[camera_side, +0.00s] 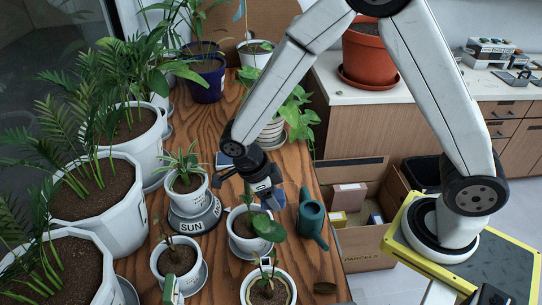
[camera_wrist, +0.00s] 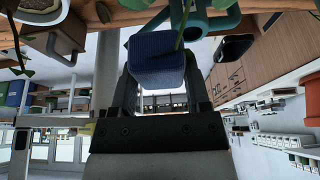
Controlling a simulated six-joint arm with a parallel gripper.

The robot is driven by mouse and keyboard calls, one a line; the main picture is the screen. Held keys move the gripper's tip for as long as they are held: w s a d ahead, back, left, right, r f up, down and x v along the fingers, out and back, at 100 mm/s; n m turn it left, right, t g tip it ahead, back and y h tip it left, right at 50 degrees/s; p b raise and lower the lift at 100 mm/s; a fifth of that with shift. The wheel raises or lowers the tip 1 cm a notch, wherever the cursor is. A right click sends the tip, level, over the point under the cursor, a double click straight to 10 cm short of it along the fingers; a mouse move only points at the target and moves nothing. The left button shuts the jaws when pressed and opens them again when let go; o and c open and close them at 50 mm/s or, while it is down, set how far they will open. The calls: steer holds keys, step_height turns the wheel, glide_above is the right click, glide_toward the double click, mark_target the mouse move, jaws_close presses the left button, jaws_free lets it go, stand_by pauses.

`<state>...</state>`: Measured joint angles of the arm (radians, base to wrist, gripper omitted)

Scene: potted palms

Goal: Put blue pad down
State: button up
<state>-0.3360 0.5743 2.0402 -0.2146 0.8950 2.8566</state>
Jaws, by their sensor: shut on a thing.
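The blue pad (camera_wrist: 157,58) is a ribbed blue block in the wrist view, held between the two dark fingers of my gripper (camera_wrist: 160,88). In the side view my gripper (camera_side: 260,184) points down over the wooden table, just above a small white pot (camera_side: 244,243) with a leafy plant. The pad is small and partly hidden there. I cannot tell whether it touches anything below.
A teal watering can (camera_side: 312,217) stands close to the right of my gripper. A white pot on a round base marked SUN (camera_side: 196,216) stands to the left. Several potted plants crowd the wooden table (camera_side: 293,158). A cardboard box (camera_side: 362,243) lies beyond its right edge.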

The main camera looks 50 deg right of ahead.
stand_by(0.3)
step_height(320, 180, up, 11)
steer(key=n+t+y, duration=0.1)
steer(key=n+t, duration=0.6)
steer(key=n, duration=1.5)
glide_above(228, 182)
step_height(228, 182, down, 20)
steer(key=shift+n, duration=0.3)
steer(key=shift+f, duration=0.1)
steer(key=shift+f, duration=4.95)
